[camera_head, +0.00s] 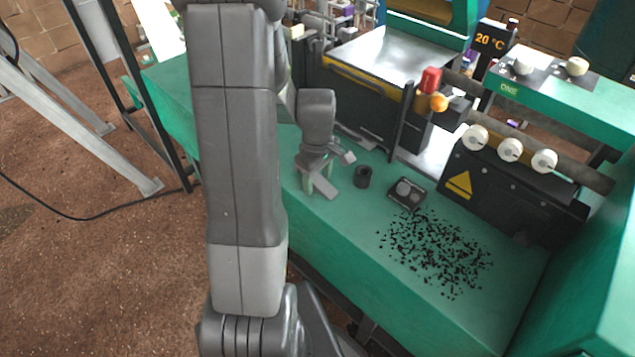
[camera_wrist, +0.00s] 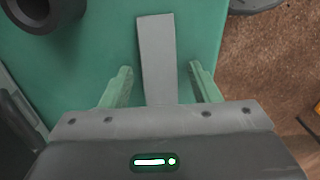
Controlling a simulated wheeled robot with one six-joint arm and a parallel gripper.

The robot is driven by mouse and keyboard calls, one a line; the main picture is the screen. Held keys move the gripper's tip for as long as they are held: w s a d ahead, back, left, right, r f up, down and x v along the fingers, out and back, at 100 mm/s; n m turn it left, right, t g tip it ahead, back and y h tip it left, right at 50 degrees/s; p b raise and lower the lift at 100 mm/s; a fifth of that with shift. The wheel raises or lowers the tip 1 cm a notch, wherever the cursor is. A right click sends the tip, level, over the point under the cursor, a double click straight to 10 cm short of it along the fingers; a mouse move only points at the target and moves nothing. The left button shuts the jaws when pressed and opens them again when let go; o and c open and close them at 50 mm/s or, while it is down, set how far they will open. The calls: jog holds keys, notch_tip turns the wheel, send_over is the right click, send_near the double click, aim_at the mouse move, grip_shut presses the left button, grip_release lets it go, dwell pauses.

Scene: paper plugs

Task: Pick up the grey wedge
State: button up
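The grey wedge (camera_wrist: 156,50) is a long, flat, light grey piece over the green bench top (camera_wrist: 90,55). In the wrist view its far end points up the picture and its near end is hidden behind my gripper's body. My gripper (camera_wrist: 161,78) is open, with one pale green finger on each side of the wedge and a gap on both sides. In the head view my gripper (camera_head: 317,178) is low over the bench near its front edge, and the wedge (camera_head: 325,188) shows at the fingers. I cannot tell its exact height above the bench.
A dark hollow cylinder (camera_head: 362,177) stands just right of my gripper. A small dark tray (camera_head: 407,193) with round grey pieces lies farther right, near scattered black bits (camera_head: 435,255). The machine with the yellow warning triangle (camera_head: 459,185) rises behind. The bench edge is close to my gripper.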

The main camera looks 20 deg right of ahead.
jog(key=c, duration=0.9)
jog(key=shift+r, duration=0.1)
